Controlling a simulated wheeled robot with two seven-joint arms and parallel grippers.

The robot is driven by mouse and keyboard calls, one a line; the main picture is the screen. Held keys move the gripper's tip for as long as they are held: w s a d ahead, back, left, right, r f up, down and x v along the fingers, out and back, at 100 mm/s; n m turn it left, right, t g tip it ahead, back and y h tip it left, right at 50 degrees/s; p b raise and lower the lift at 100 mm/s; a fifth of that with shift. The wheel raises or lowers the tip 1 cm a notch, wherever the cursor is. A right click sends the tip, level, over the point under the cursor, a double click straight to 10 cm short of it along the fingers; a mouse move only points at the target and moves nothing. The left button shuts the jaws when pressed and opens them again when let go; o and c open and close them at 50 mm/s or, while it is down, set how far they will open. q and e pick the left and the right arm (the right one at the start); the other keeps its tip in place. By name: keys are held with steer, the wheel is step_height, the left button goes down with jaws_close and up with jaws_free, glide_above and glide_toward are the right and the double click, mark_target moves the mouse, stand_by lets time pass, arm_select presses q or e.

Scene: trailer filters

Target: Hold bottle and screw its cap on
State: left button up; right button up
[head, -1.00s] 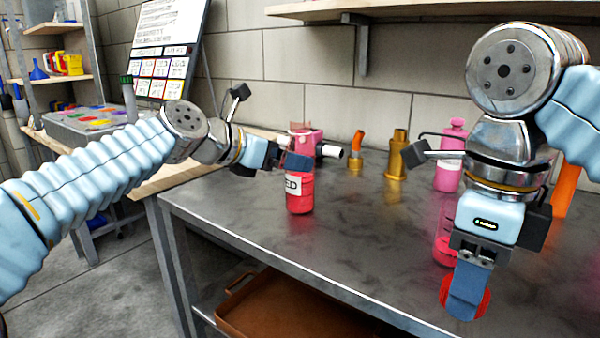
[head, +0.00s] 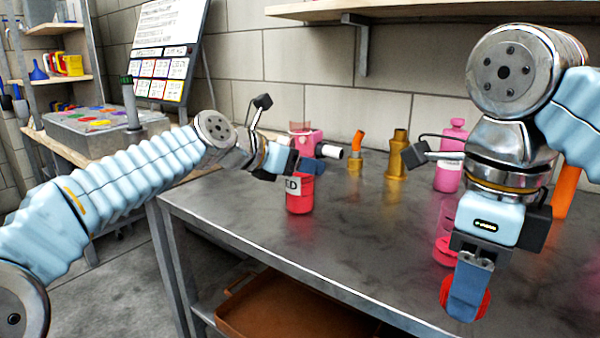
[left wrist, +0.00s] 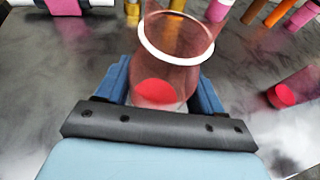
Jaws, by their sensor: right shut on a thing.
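The red bottle (head: 300,198) with a white label stands upright on the metal table. My left gripper (head: 305,166) is at its upper part, with its fingers in front of the bottle's top. In the left wrist view the see-through reddish bottle (left wrist: 178,45) with a white band sits between the two blue fingers of the left gripper (left wrist: 160,88), which look open around it. My right gripper (head: 467,295) points down at the table's front right, shut on the red cap (head: 483,304), which is partly hidden behind the fingers.
On the metal table (head: 370,240), a pink container (head: 443,250) stands partly hidden behind my right gripper. Farther back are a pink bottle (head: 449,165), a brass-coloured piece (head: 396,160) and a pink device (head: 304,140). The table's middle is clear. A brown tray (head: 285,305) lies below.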

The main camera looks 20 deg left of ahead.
mark_target(296, 124)
arm_select(q)
steer(key=c, duration=0.5)
steer(key=shift+r, duration=0.15)
